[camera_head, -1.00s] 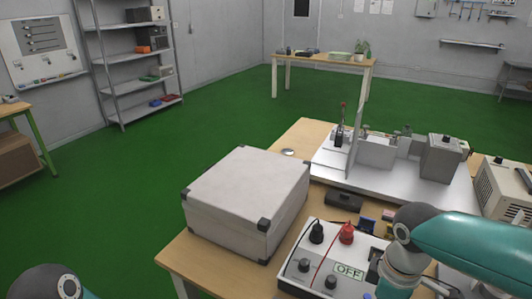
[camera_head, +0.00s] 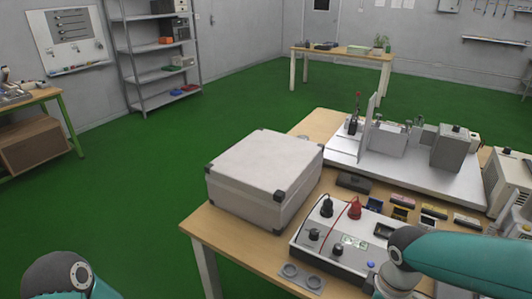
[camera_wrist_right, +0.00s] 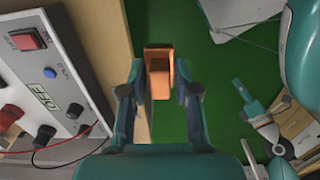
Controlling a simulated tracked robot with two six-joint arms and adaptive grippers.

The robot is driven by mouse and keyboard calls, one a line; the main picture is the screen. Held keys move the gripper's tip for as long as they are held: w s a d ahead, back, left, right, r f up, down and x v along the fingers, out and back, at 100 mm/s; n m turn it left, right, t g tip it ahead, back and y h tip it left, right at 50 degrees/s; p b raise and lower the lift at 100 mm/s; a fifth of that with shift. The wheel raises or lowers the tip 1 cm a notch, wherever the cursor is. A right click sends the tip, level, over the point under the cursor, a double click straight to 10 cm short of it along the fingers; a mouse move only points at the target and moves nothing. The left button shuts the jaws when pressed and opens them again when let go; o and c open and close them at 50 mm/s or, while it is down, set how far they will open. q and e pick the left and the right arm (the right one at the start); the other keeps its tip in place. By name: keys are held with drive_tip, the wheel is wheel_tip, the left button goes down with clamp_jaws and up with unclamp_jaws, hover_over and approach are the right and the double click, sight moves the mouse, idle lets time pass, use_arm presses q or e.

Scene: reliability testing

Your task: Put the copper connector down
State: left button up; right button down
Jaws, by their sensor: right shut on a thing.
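The copper connector (camera_wrist_right: 158,76) is an orange-brown, channel-shaped block, seen in the right wrist view. My right gripper (camera_wrist_right: 158,92) is shut on it, with one finger on each side. The connector shows above the edge of the wooden table (camera_wrist_right: 118,30), with green floor beside and below it. In the head view my right arm comes in from the lower right, but its gripper and the connector are out of frame. Only a rounded part of my left arm shows at the lower left; its gripper is not in view.
A white power unit (camera_head: 340,238) with dark and red knobs and leads stands near the table's front edge. A light grey case (camera_head: 262,172) stands left of it. Several small modules lie behind the unit, beside a white test rig (camera_head: 450,178). A flat grey plate (camera_head: 300,279) lies in front.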

drive_tip(key=w+a+f+m, duration=0.3)
drive_tip(key=w+f+m, duration=0.5)
drive_tip(key=m, duration=0.3)
drive_tip(key=shift+w+f, duration=0.3)
drive_tip(key=shift+f, duration=0.2)
drive_tip(key=shift+a, duration=0.15)
